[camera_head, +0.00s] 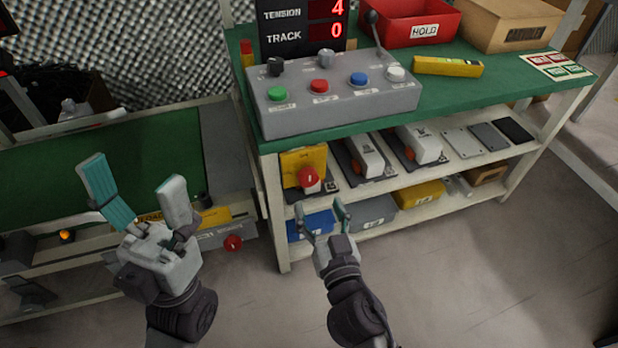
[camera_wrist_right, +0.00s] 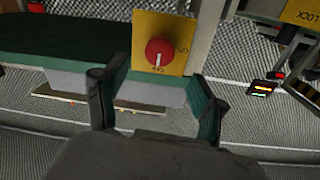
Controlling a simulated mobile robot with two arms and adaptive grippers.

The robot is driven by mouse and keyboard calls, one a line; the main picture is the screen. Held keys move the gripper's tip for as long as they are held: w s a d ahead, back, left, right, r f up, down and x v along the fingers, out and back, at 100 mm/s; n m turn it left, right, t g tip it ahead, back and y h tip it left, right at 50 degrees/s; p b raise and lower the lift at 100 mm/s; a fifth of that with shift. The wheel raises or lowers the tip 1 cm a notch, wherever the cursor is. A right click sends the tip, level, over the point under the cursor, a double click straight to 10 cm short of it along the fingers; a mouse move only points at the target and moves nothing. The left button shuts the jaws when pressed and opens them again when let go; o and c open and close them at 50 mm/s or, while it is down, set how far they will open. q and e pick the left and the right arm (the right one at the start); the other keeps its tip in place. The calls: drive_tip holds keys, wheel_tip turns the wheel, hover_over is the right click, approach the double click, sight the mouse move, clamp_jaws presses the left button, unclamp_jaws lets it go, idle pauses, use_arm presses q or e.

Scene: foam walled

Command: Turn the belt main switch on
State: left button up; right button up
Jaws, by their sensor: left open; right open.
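The switch is a red round knob (camera_head: 308,178) on a yellow plate (camera_head: 303,158), at the left end of the shelf under the bench. In the right wrist view the red knob (camera_wrist_right: 160,52) faces me on its yellow plate (camera_wrist_right: 178,28). Its white mark points down to a small label that looks like OFF; another label, probably ON, is to its right. My right gripper (camera_head: 320,213) is open and empty, in front of and below the knob. In the wrist view its fingers (camera_wrist_right: 160,95) flank the space below the knob. My left gripper (camera_head: 133,187) is open and empty over the conveyor's front side.
A green-topped bench (camera_head: 450,90) carries a grey button box (camera_head: 330,105) and a red HOLD bin (camera_head: 410,25). Grey switch units (camera_head: 365,155) stand right of the yellow plate. A green conveyor (camera_head: 110,160) is at left, with another red knob (camera_head: 233,243) on its side. The floor at right is clear.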

sight(309, 181)
drive_tip(key=x, duration=0.8)
drive_tip(key=shift+w, duration=0.15)
drive_tip(key=c, duration=1.1)
drive_tip(key=shift+c, duration=0.2)
